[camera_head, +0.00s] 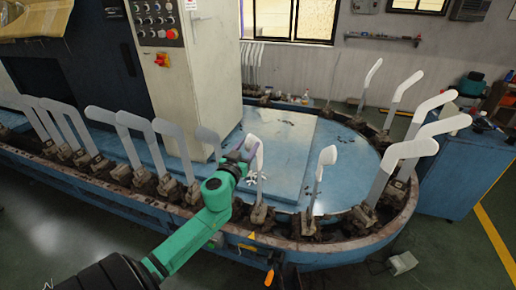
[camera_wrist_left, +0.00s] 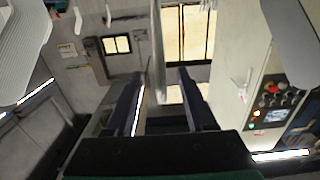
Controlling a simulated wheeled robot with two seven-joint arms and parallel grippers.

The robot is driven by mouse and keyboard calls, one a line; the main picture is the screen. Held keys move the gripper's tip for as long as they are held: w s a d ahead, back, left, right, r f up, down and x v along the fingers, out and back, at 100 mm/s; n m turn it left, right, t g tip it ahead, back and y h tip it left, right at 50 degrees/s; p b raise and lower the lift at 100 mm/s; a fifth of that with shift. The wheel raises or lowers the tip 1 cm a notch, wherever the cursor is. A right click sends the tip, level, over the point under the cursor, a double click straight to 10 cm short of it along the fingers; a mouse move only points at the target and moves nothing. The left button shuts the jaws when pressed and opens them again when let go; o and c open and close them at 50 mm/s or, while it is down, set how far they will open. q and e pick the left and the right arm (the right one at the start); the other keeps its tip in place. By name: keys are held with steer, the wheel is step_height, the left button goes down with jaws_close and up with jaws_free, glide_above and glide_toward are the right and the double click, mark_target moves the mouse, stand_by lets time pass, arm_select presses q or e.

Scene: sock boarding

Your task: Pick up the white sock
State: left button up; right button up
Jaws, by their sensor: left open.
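A white sock (camera_head: 254,155) appears on an upright foot-shaped board at the near rim of the blue machine, beside my left gripper. My left gripper (camera_head: 247,152) is open at the height of the board's top. In the left wrist view, its two dark fingers (camera_wrist_left: 160,75) stand apart, with a thin pale upright form (camera_wrist_left: 156,45) seen nearly edge-on in the gap. I cannot tell whether either finger touches it. The gripper partly hides the sock in the head view. My right gripper is not in view.
Several similar pale boards stand along the oval rim, including one to the right (camera_head: 319,175) and one to the left (camera_head: 175,138). A control cabinet (camera_head: 205,60) rises behind. The blue table top (camera_head: 285,150) is mostly clear. A blue cabinet (camera_head: 460,165) stands at right.

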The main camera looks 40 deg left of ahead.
mark_target(251, 139)
arm_select(q)
steer(key=x, duration=0.4)
steer(key=shift+s+a+r+p, duration=0.1)
steer(key=shift+r+p, duration=0.1)
steer(key=shift+p, duration=0.1)
steer(key=shift+f, duration=0.15)
jaws_close()
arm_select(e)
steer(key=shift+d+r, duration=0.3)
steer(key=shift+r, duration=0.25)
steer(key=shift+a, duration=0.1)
